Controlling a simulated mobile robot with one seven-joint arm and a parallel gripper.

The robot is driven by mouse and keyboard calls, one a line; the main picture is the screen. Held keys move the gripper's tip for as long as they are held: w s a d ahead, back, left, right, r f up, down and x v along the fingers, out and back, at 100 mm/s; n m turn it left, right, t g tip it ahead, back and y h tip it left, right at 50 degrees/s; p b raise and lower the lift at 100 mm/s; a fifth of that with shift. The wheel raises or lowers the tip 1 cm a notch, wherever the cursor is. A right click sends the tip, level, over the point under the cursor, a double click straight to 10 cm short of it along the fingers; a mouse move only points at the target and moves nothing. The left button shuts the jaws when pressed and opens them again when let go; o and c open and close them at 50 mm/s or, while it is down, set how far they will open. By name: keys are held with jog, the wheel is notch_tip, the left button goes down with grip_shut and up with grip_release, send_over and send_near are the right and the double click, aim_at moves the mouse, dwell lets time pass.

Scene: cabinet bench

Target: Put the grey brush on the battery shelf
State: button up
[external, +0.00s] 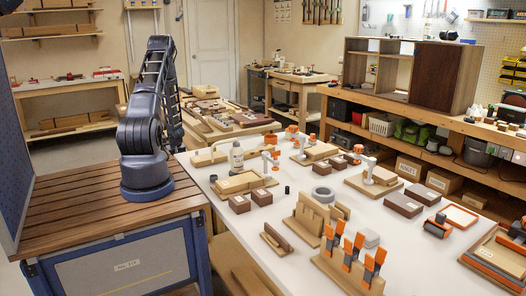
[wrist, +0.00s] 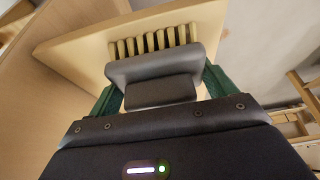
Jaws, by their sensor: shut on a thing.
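In the wrist view my gripper (wrist: 160,98) has green fingers closed on the left and right sides of a dark grey block-shaped thing, the grey brush (wrist: 150,68). A row of tan, rib-like bristles (wrist: 180,38) shows just beyond its grey body, in front of a pale wooden board (wrist: 80,48). I cannot tell whether the bristles touch the board. In the external view my gripper and the brush are hidden behind my arm. An open wooden cabinet (external: 428,75) stands on the bench at the upper right; I cannot tell which shelf is the battery shelf.
A white table (external: 300,255) fills the middle, crowded with wooden fixtures, brown boxes (external: 404,205) and orange-grey clamps. A second bench (external: 222,118) with wooden parts stands behind my arm. Open floor (external: 80,155) lies at the left.

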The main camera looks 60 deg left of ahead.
jog(key=o, duration=0.9)
jog(key=v, duration=1.2)
